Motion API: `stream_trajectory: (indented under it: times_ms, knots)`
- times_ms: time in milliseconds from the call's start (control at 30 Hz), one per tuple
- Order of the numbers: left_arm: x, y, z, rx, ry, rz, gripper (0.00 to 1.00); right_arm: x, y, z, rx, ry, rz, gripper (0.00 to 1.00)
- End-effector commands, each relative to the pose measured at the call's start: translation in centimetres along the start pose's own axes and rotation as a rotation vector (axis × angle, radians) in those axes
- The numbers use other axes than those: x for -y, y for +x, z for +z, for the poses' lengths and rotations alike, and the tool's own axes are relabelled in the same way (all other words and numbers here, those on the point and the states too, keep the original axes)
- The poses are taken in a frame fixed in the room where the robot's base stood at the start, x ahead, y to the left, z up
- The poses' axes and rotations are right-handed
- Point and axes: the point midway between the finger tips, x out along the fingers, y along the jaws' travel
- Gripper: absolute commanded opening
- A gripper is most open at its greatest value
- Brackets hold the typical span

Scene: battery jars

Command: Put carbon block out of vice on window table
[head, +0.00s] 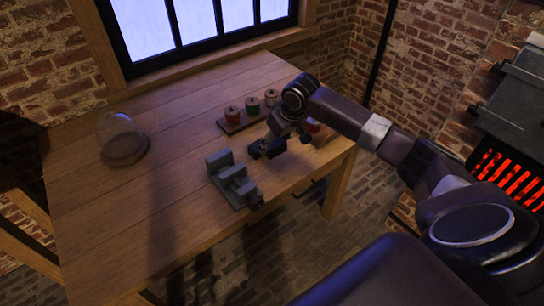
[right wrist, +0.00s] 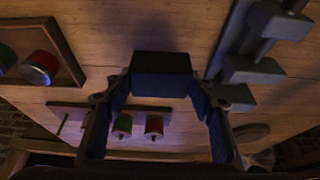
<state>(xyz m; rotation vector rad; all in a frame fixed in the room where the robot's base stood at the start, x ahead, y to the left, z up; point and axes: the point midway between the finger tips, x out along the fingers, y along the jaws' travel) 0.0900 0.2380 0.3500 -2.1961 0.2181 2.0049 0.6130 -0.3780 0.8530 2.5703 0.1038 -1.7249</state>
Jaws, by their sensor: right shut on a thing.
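The carbon block (right wrist: 162,75) is a dark rectangular block between the fingertips of my right gripper (head: 270,147) in the right wrist view. That gripper (right wrist: 162,84) is shut on it. The vice (head: 232,182), grey-green with stepped jaws, stands on the wooden window table (head: 120,210), left of my right gripper. It also shows in the right wrist view (right wrist: 252,68), at the upper right, apart from the block. I cannot tell whether the block touches the table. My left gripper is not in view.
A wooden rack (head: 232,127) with several red and green spools stands behind my right gripper. Another red spool (head: 314,126) sits just right of it. A glass dome (head: 118,130) on a round base stands at the left. The table's left and front areas are clear.

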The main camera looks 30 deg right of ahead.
Motion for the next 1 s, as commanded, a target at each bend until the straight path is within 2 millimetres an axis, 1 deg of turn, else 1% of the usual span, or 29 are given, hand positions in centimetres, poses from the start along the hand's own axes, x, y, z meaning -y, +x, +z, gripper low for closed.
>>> stream_trajectory:
  times_ms: [33,100,267,500,600,967,1000]
  knots:
    - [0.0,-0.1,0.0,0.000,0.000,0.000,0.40,0.1,0.9,0.4,0.001,0.001,-0.001,0.20]
    - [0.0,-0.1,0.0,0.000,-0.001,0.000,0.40,0.0,1.8,0.7,-0.001,0.000,0.000,0.20]
    - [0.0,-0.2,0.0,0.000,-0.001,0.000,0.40,0.0,3.0,1.2,-0.002,0.000,0.000,0.20]
    - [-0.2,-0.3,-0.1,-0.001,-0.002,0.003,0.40,0.0,6.1,2.5,-0.001,0.000,0.000,0.20]
    - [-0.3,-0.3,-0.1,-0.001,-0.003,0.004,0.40,0.0,6.7,2.7,-0.002,0.000,0.001,0.20]
    - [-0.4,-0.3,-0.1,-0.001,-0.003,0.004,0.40,0.0,7.0,2.8,-0.002,0.000,0.000,0.20]
    - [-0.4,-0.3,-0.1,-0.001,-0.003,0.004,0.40,0.0,7.0,2.9,-0.001,-0.001,0.000,0.55]
